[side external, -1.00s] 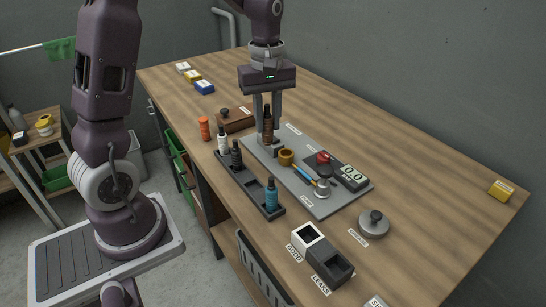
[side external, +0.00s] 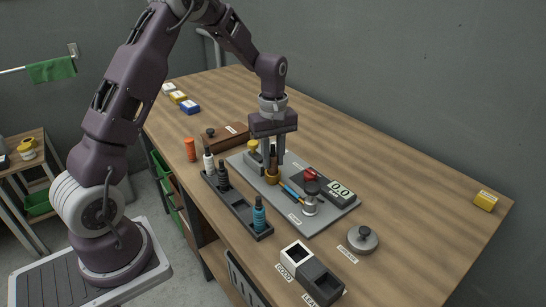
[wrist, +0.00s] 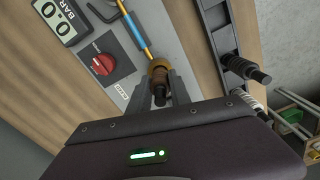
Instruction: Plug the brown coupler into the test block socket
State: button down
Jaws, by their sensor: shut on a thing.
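My gripper (side external: 273,160) is shut on the brown coupler (side external: 273,160), which stands upright between the fingers. The brass-coloured test block socket (side external: 271,177) is on the grey board, directly below the coupler. The coupler's lower end meets the socket's top in the side view; I cannot tell how deep it sits. In the wrist view the brown coupler (wrist: 161,88) is between the fingertips, in line with the socket (wrist: 160,66), and its far end is hidden.
The grey board (side external: 300,226) also carries a blue hose, red knob (side external: 310,174), gauge (side external: 340,191) and pump. A dark rack (side external: 238,207) with white, black and blue couplers stands in front. GOOD and LEAKS bins (side external: 313,273) are at the front right. A brown box (side external: 225,137) is behind.

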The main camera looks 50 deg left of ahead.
jog(key=c, duration=1.2)
grip_release()
jog(key=shift+f, duration=0.1)
notch_tip(320, 180, up, 12)
jog(key=shift+r, duration=0.2)
jog(key=s+d+r+m+t, duration=0.2)
jog(key=s+d+r+m, duration=0.35)
jog(key=s+r, duration=0.2)
jog(key=s+d+m+t, duration=0.1)
jog(key=s+d+m, duration=0.1)
jog(key=s, duration=0.4)
jog(key=s+d+f+m+t, duration=0.1)
jog(key=s+d+m, duration=0.2)
jog(key=s, duration=0.3)
jog(key=s+d+m+t, duration=0.1)
jog(key=s+d+m, duration=0.1)
jog(key=s+m, duration=0.2)
jog(key=shift+s+d+f+m+t, duration=0.1)
jog(key=shift+s+d+m+t, duration=0.05)
jog(key=shift+s, duration=0.6)
jog(key=shift+s+d+f+m+t, duration=0.1)
jog(key=shift+s+t, duration=0.05)
jog(key=shift+s, duration=0.55)
